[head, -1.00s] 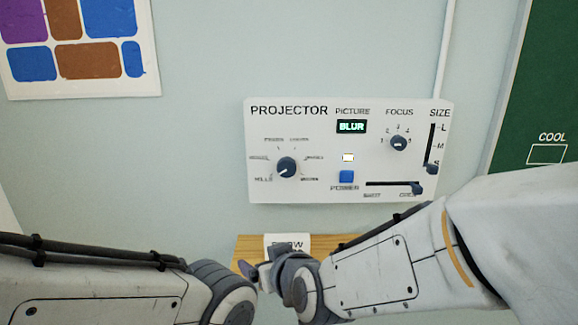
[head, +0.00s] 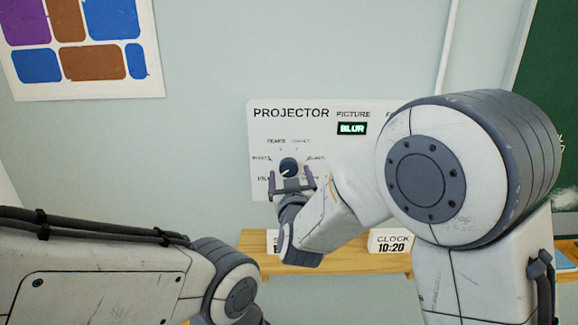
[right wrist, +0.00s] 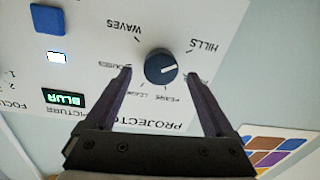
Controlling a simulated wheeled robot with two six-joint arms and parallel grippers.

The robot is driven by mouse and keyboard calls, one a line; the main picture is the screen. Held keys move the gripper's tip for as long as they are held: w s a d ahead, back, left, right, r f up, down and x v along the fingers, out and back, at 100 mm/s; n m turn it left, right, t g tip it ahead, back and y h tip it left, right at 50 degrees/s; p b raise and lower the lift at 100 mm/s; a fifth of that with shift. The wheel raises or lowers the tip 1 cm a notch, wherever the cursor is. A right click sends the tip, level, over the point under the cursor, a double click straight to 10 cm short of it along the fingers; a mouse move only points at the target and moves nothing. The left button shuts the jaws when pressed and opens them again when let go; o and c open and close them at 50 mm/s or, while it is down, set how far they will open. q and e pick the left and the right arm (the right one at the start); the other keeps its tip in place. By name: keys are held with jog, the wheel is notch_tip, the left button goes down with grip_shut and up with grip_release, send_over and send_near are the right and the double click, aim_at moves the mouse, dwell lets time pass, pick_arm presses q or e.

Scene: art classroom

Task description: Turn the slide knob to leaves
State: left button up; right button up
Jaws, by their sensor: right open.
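The slide knob (head: 288,166) is a round dark blue dial at the left of the white projector panel (head: 265,135). Its white pointer aims lower left in the head view. In the right wrist view the panel is upside down; the knob (right wrist: 160,66) points right, near HILLS. Contact cannot be told. My left gripper is out of view.
My right arm hides the panel's right side. A colour poster (head: 90,50) hangs at left.

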jog(key=shift+w+a, duration=0.1)
jog(key=shift+w, duration=0.9)
jog(key=shift+c, duration=0.3)
